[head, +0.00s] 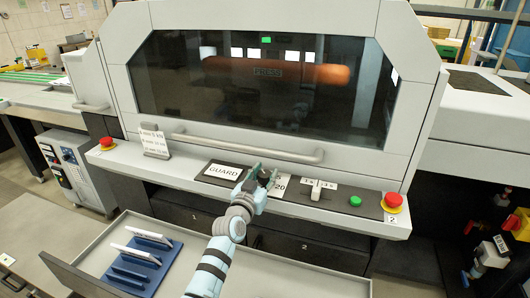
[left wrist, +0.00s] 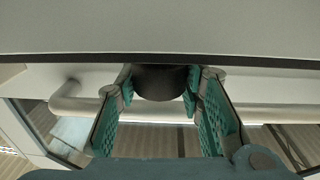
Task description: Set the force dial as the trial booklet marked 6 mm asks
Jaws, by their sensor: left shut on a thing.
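My left gripper (head: 262,178) is at the force dial on the press's front panel and is shut on it. In the left wrist view the dark round dial (left wrist: 160,82) sits between the green-padded fingers (left wrist: 160,112). The gripper hides most of the dial and its scale in the head view; a "20" mark (head: 280,186) shows at its right. A small white card (head: 154,143) with several lines in mm and kN stands on the ledge at the left; its figures are too small to read surely. My right gripper is not in view.
A GUARD label (head: 222,171) lies left of the dial. A 1 s / 3 s switch (head: 317,190), a green button (head: 355,201) and a red stop button (head: 393,201) are to the right. A blue rack (head: 138,262) with white booklets stands in the tray below. A handle bar (head: 250,150) runs above the panel.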

